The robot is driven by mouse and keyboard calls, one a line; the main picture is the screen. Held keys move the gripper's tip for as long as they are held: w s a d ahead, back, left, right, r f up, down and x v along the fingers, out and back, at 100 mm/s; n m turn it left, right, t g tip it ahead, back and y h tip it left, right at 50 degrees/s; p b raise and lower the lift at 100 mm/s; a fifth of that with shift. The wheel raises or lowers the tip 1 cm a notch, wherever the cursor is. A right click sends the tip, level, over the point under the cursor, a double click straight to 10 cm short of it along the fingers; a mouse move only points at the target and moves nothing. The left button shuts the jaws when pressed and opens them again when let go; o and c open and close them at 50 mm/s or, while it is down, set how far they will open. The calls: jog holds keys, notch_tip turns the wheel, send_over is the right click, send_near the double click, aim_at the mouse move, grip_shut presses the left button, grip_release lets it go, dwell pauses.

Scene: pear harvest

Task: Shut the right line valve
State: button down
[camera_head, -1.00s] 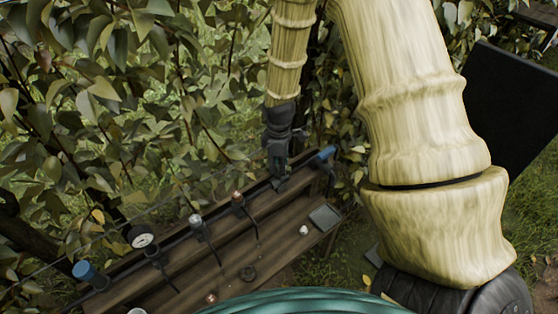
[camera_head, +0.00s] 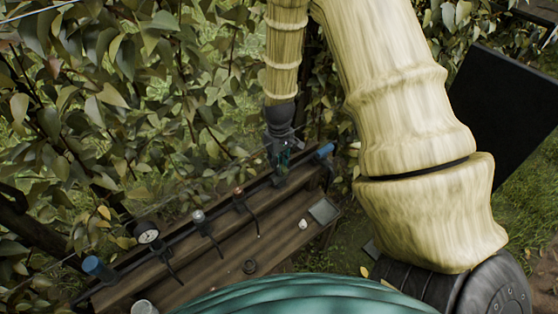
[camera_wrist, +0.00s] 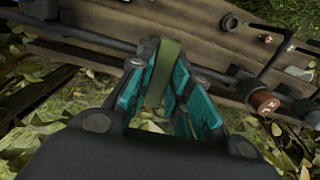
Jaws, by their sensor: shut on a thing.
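The right line valve is at the right end of the dark pipe, and its olive-green lever (camera_wrist: 168,62) stands between my fingers in the wrist view. My gripper (camera_wrist: 164,72), with teal finger pads, is shut on this lever. In the head view my gripper (camera_head: 281,170) points down at the pipe, just left of its blue end cap (camera_head: 325,151). The valve body is mostly hidden by my fingers, so the lever's exact angle is hard to tell.
Along the pipe to the left are a copper-topped valve (camera_head: 238,192), a grey-topped valve (camera_head: 198,216), a pressure gauge (camera_head: 147,232) and another blue cap (camera_head: 98,268). A wooden bench (camera_head: 215,262) carries small parts. Leaves crowd behind the pipe.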

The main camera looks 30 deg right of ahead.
jog(key=shift+w+m, duration=0.1)
jog(key=shift+m, duration=0.2)
jog(key=c, duration=1.3)
grip_release()
jog(key=shift+r, duration=0.1)
notch_tip(320, 180, up, 12)
jog(key=shift+f, duration=0.1)
